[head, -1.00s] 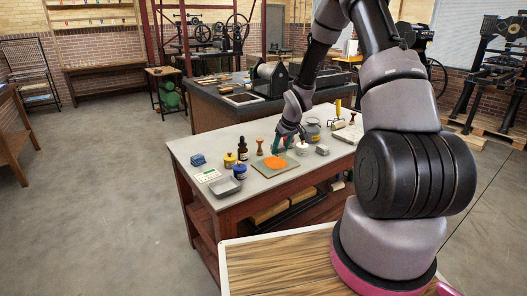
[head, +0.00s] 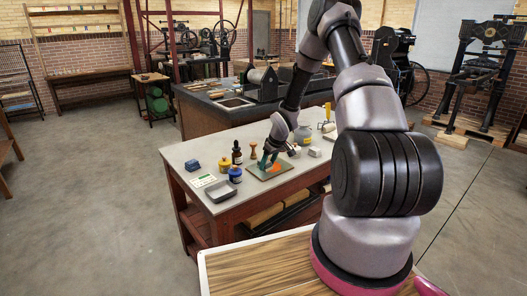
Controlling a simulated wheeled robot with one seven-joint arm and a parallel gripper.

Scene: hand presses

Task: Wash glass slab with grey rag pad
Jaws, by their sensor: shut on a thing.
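The glass slab (head: 258,175) lies flat on the light table top, greenish, with an orange ink patch (head: 275,167) on it. My gripper (head: 266,161) points down over the slab's back left part, beside the orange patch. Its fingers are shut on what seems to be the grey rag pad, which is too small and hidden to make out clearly. I cannot tell whether the pad touches the glass. The arm comes in from the right, and the gripper covers part of the slab.
A dark dropper bottle (head: 237,155), yellow jar (head: 225,165), blue jar (head: 235,174), grey tray (head: 221,191) and blue block (head: 193,166) stand to the left. A wooden knobbed tool (head: 253,151) is behind the slab. A pale grey block (head: 314,152) and a grey pot (head: 303,135) stand to the right.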

